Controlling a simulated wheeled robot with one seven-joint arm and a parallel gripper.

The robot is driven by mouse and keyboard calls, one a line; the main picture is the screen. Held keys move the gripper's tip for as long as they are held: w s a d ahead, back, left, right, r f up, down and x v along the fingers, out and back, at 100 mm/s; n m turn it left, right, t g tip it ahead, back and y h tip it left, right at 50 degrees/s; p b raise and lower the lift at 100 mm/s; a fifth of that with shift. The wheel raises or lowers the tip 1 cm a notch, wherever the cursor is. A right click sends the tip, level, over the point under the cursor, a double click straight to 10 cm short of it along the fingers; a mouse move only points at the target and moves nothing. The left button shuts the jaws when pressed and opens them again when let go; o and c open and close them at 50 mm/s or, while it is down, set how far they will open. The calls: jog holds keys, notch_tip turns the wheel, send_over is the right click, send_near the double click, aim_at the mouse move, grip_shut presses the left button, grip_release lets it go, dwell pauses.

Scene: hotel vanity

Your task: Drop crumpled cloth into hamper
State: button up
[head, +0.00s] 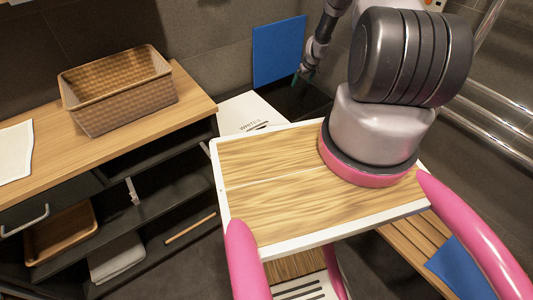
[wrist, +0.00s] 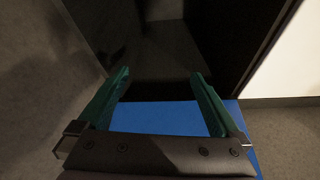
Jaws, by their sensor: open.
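My gripper (head: 298,80) is at the back, beside a blue panel and over a dark opening. In the wrist view my gripper (wrist: 158,100) has its two green fingers spread wide, with nothing between them. A white box (head: 247,112) with lettering that seems to read "WHITES" stands beside the dark opening (head: 303,101). These look like parts of the hamper, but I cannot tell for sure. No crumpled cloth can be made out; the dark interior (wrist: 165,60) hides what may lie in it.
A wicker basket (head: 118,95) and a flat white cloth (head: 15,150) are on the wooden counter (head: 195,105). Shelves below hold a tray (head: 60,235) and folded towel (head: 117,258). The blue panel (head: 279,50) stands upright. Metal rails (head: 495,115) are at right.

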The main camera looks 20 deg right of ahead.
jog(key=v, duration=0.9)
jog(key=shift+s+r, duration=0.15)
jog(key=shift+r, duration=0.2)
